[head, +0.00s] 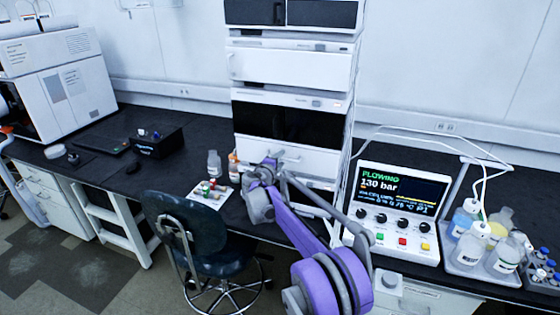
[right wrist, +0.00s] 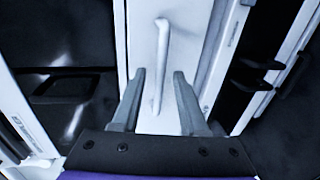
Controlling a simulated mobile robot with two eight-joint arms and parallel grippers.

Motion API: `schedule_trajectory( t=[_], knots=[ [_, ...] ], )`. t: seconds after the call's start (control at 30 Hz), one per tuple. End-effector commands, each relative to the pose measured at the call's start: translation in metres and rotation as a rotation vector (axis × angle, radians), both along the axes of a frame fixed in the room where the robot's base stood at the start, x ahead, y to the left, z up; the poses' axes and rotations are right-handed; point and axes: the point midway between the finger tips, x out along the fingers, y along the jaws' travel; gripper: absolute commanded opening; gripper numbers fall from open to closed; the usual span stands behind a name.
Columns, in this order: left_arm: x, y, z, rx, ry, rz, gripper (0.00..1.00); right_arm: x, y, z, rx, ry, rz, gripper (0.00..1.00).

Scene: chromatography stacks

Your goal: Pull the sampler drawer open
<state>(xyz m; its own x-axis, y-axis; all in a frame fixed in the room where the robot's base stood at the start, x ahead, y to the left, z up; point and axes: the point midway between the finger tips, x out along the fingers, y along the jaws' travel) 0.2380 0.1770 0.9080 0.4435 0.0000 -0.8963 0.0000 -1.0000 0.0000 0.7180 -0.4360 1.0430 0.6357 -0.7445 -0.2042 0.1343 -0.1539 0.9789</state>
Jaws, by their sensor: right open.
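The sampler drawer has a white front (head: 318,163) low in the instrument stack, below a dark window. It looks shut, flush with the stack. In the right wrist view the white front (right wrist: 190,30) carries a long pale bar handle (right wrist: 161,60). My right gripper (head: 268,168) is open in front of this panel. In the right wrist view its two grey fingers (right wrist: 160,76) stand on either side of the handle, with gaps on both sides. I cannot tell how deep the handle sits between them. My left gripper is out of view.
A control box (head: 398,210) with a lit screen stands right of the stack, with a tray of bottles (head: 475,268) beyond it. Small bottles (head: 214,164) and a vial tray (head: 208,196) are left of my gripper. A dark chair (head: 190,225) stands in front of the bench.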

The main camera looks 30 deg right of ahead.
Motion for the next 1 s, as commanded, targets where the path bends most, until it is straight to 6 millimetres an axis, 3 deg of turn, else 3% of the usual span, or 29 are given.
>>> schedule_trajectory(
  t=[0.13,0.37,1.0],
  knots=[
    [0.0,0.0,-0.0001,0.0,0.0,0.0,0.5,-0.0001,0.0002,-0.0001,0.0,0.0,0.0,0.4],
    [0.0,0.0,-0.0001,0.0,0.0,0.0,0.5,-0.0002,0.0004,0.0,0.0,0.0,0.0,0.0],
    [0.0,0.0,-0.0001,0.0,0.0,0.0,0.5,-0.0003,0.0006,-0.0001,0.0,0.0,0.0,0.0]
  ],
)
